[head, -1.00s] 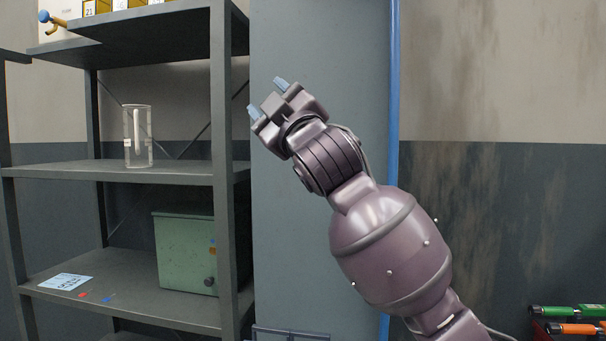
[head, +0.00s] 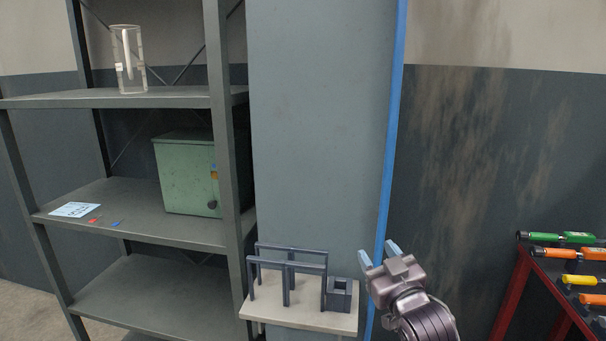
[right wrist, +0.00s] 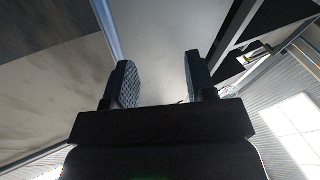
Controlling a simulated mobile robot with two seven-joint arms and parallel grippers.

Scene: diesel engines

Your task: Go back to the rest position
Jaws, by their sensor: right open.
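My right gripper (head: 378,256) is at the lower right of the head view, in front of the blue pipe and the grey panel. It is open, with nothing between its fingers. In the right wrist view its two fingers (right wrist: 158,85) stand apart, with bare wall and panel surfaces beyond them. It touches nothing that I can see. My left gripper is not in view.
A grey shelf (head: 170,232) at left holds a clear jug (head: 128,60), a green box (head: 186,172) and a label card (head: 75,210). A small stand (head: 300,316) with a dark rack (head: 288,262) is left of the gripper. A red tool table (head: 518,290) stands at right.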

